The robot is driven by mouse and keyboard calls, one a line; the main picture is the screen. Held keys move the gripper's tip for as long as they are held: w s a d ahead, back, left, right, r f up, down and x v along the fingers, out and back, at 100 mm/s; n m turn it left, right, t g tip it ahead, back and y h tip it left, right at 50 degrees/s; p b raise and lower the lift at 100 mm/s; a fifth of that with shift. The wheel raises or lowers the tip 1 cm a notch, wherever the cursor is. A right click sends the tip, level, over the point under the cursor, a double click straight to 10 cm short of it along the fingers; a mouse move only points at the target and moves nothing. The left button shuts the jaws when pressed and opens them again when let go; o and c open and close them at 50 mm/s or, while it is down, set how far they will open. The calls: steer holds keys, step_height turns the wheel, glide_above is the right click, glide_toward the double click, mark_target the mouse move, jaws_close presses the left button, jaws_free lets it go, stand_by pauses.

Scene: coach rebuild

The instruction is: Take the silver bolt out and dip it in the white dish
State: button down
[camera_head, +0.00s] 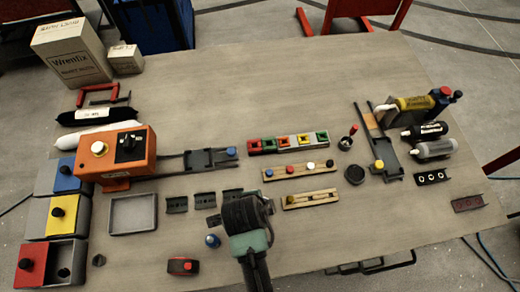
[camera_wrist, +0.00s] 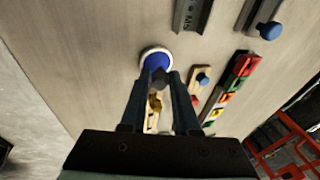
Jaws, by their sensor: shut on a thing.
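My gripper (camera_wrist: 160,82) is shut on a small grey piece, which looks like the silver bolt (camera_wrist: 160,76). In the wrist view the white dish (camera_wrist: 144,54), a white ring with blue inside, lies just beyond the fingertips. The bolt's end overlaps the dish's near edge in the picture; I cannot tell if it touches. A wooden rack with brass-coloured pieces (camera_wrist: 154,103) shows between the fingers. In the head view my gripper (camera_head: 250,212) is left of this wooden rack (camera_head: 325,197), and my arm hides the dish and bolt.
A second wooden rack (camera_head: 285,172) with coloured knobs and a row of coloured blocks (camera_head: 288,143) stand behind. The orange box (camera_head: 130,155) is farther left. The table's far middle is clear.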

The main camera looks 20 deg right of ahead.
steer(key=shift+f, duration=0.65)
stand_by(1.5)
steer(key=shift+r, duration=0.1)
step_height(320, 180, up, 7)
steer(key=p, duration=0.6)
steer(key=shift+p, duration=0.35)
stand_by(0.6)
